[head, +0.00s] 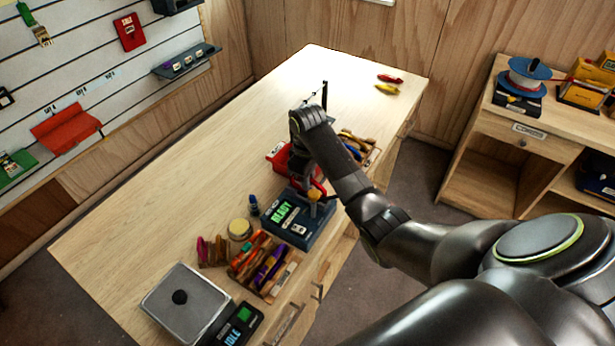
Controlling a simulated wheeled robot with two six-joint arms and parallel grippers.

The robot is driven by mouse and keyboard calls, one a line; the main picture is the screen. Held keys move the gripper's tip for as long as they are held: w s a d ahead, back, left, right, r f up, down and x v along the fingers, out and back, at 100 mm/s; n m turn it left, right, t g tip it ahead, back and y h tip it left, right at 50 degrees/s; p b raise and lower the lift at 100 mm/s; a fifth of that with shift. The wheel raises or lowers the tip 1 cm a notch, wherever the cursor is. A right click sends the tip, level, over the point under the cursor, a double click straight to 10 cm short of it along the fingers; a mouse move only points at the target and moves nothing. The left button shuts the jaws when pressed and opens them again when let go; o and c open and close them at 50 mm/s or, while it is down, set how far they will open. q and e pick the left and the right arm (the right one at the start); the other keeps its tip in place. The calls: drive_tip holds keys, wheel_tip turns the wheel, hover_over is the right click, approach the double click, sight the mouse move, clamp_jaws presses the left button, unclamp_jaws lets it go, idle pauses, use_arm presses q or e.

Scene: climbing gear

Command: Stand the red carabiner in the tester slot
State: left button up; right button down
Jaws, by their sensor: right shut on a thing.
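The tester (310,238) is a dark blue box on the bench with a green display reading READY. My right gripper (311,188) is over the back part of the tester, pointing down, shut on the red carabiner (320,186). Only a little of the carabiner shows beside the fingers. The slot is hidden by my gripper and arm, so I cannot tell whether the carabiner touches it. My left gripper is out of view.
A red bin (278,158) stands just behind the tester.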

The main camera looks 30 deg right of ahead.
drive_tip(key=shift+f, duration=0.65)
drive_tip(key=shift+f, duration=0.65)
drive_tip(key=c, duration=1.4)
unclamp_jaws()
drive_tip(key=shift+c, duration=0.2)
drive_tip(key=shift+r, duration=0.15)
